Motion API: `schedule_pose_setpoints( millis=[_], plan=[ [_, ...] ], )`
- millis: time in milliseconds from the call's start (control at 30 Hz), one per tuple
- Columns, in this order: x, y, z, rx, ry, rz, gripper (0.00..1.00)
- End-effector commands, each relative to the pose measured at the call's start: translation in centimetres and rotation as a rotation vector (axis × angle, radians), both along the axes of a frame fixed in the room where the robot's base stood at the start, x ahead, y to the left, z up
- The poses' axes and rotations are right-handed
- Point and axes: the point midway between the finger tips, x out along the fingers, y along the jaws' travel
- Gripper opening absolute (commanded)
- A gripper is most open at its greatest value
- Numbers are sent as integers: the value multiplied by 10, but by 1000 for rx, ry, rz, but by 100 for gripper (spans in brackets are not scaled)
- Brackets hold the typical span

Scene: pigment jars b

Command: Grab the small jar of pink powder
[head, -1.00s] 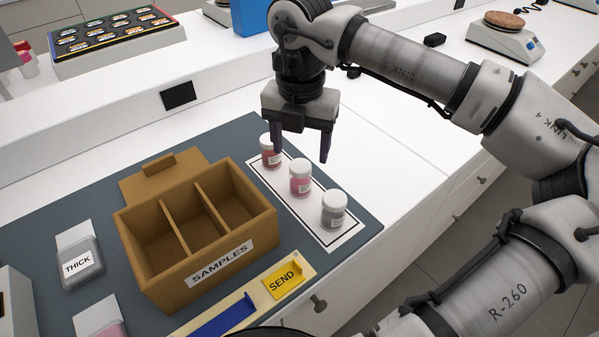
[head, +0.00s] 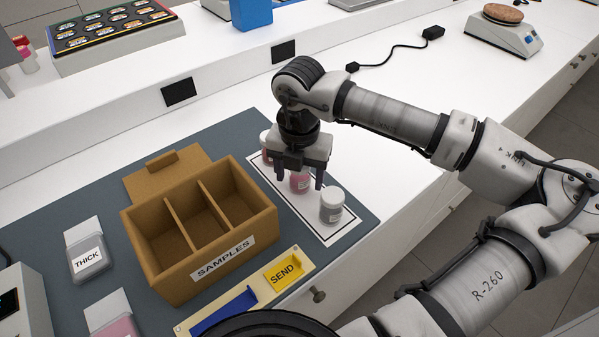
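The small jar of pink powder (head: 300,184) stands upright in the middle of a row of three on a white, black-bordered card. My gripper (head: 299,181) is directly above it, pointing down. Its dark fingers are apart, one on each side of the jar, with the jar's lid hidden behind the gripper. I see no clear contact between the fingers and the jar. A red-brown powder jar (head: 265,154) stands behind, partly hidden by the gripper. A grey powder jar (head: 331,208) stands in front.
A brown three-compartment SAMPLES box (head: 165,275) stands left of the card, its compartments empty. A yellow SEND pad (head: 283,272) lies in front. A THICK container (head: 88,262) and a larger pink-filled container (head: 113,322) stand at left. Bench right of the card is clear.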

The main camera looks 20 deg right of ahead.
Motion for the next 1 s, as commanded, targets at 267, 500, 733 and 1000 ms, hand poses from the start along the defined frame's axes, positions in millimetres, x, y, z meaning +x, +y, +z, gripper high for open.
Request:
schedule_pose_setpoints(
  millis=[267, 500, 733, 1000],
  plan=[
    [0, 0, 0, 0, 0, -1, 25],
    [0, 0, 1, 0, 0, -1, 16],
    [0, -1, 19, -1, 0, -1, 16],
    [1, -1, 92, -4, -2, -2, 16]
  ],
)
